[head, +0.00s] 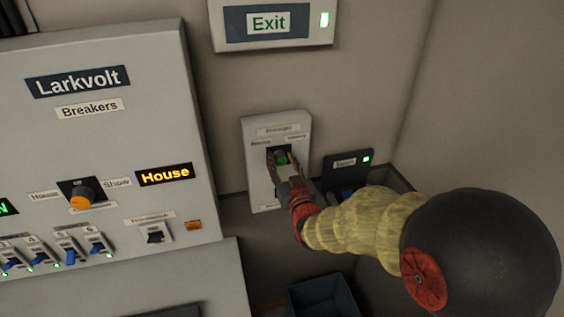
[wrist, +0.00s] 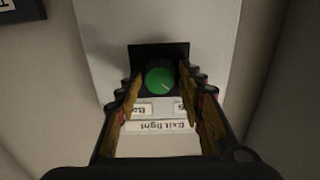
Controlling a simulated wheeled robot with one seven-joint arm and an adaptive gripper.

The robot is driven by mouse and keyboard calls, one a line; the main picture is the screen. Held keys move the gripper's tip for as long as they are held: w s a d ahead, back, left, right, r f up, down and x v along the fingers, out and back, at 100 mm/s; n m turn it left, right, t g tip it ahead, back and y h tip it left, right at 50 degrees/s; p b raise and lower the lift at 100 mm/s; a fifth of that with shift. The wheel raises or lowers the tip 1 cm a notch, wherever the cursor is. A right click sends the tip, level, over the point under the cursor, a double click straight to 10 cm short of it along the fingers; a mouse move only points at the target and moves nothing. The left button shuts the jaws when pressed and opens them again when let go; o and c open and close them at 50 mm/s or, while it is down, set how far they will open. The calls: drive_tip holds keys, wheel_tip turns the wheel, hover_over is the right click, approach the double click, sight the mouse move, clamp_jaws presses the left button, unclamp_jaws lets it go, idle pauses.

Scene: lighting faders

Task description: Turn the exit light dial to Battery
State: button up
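The exit light dial is a round green knob (wrist: 160,80) on a black square plate, on a small pale wall box (head: 293,128). My gripper (wrist: 161,86) is open, with one finger on each side of the knob. I cannot tell whether the fingers touch it. In the head view my gripper (head: 286,165) covers part of the box and the knob shows between the fingers.
A lit Exit sign (head: 268,23) hangs above the box. The Larkvolt Breakers cabinet (head: 110,140) stands to the left, with an orange knob (head: 80,202). A dark bin (head: 322,296) is below.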

drive_tip(key=c, duration=0.8)
drive_tip(key=shift+c, duration=0.2)
drive_tip(key=shift+f+m+b, duration=0.1)
drive_tip(key=shift+m+b, duration=0.2)
drive_tip(key=shift+b, duration=0.2)
drive_tip(key=m+b, duration=0.1)
drive_tip(key=b, duration=0.1)
drive_tip(key=shift+f+m+b, duration=0.1)
drive_tip(key=shift+m+b, duration=0.25)
drive_tip(key=shift+m, duration=0.05)
drive_tip(key=m+b, duration=0.3)
drive_tip(key=b, duration=0.1)
drive_tip(key=shift+d+m, duration=0.1)
drive_tip(key=shift+m, duration=0.3)
drive_tip(key=m+b, duration=0.6)
drive_tip(key=shift+f+b, duration=0.15)
drive_tip(key=shift+b, duration=0.2)
drive_tip(key=m+b, duration=0.4)
drive_tip(key=m, duration=0.1)
drive_tip(key=shift+m, duration=0.3)
